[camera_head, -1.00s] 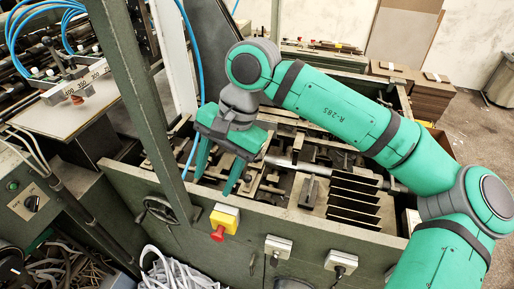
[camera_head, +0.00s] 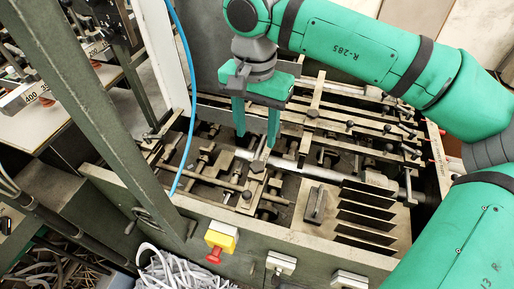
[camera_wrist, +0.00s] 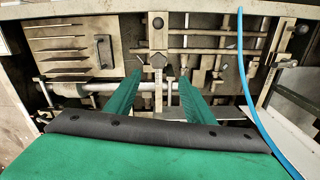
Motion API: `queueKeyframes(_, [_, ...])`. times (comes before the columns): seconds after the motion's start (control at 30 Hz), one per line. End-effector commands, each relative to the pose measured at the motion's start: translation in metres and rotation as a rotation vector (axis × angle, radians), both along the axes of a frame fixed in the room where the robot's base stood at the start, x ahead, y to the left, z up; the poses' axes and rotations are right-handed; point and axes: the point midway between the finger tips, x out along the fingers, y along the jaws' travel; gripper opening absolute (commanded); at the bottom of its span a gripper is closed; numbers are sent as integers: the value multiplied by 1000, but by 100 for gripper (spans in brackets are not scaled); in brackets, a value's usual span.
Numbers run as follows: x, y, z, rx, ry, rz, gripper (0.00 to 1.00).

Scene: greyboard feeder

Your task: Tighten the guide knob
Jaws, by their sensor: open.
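A small round black knob (camera_head: 246,196) sits at the near end of a pale metal guide bar (camera_head: 258,172) in the feeder bed. It looks like the guide knob, but several similar knobs are in view. In the wrist view the black knob (camera_wrist: 158,22) is at the top centre, beyond my fingertips and roughly in line with the gap between them. My gripper (camera_head: 256,138) points down over the bed with its two green fingers apart and nothing between them. In the wrist view my gripper (camera_wrist: 160,76) straddles the guide's line. Height above the bed is unclear.
A stack of dark vanes (camera_head: 362,212) and a black handle (camera_head: 316,203) are right of the guide. A blue hose (camera_head: 188,100) and a green post (camera_head: 110,120) stand left. A yellow-and-red stop button (camera_head: 220,238) is on the front wall. Rods and bars crowd the bed.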

Motion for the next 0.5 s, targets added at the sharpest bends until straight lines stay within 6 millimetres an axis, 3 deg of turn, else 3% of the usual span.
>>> queueKeyframes(0.5, [-1, -3, -80, 3, 3, -6, 49])
